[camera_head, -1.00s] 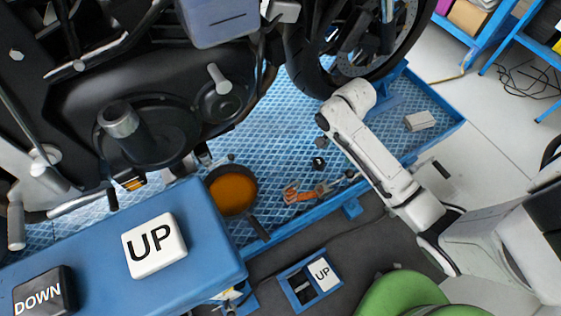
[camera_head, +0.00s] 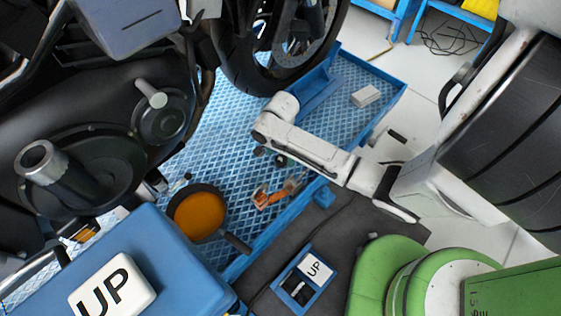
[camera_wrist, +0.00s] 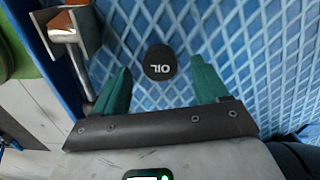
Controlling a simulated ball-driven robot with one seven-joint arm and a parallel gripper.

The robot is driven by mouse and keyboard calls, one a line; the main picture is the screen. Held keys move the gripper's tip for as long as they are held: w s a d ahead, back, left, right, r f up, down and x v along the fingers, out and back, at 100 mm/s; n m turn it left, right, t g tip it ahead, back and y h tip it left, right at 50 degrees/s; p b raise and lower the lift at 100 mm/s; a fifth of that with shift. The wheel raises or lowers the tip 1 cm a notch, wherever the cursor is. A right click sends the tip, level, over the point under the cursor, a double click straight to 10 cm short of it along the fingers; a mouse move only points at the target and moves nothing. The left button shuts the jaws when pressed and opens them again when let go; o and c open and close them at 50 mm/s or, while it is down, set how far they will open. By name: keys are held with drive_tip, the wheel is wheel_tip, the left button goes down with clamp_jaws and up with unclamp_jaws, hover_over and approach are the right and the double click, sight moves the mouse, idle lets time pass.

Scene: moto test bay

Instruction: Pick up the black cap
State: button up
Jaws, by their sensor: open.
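The black cap (camera_wrist: 159,62) is round, with white OIL lettering upside down in the wrist view. It lies on the blue diamond-patterned tray floor (camera_wrist: 225,35). My gripper (camera_wrist: 160,72) is open, with one green finger on each side of the cap in the picture. Gaps show between cap and fingers; I cannot tell how far below the fingertips it sits. In the head view, a small dark item that looks like the cap (camera_head: 281,160) is just below my white arm. My gripper's fingers are not clear there.
An orange-handled tool (camera_head: 275,192) lies near the tray's blue edge (camera_head: 250,257). A pan of orange-brown liquid (camera_head: 199,214) stands left of it. The motorcycle (camera_head: 80,150) overhangs the tray on the left. A pale block (camera_head: 365,96) lies at the far end.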

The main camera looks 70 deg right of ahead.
drive_tip(key=shift+f, duration=0.95)
drive_tip(key=c, duration=1.1)
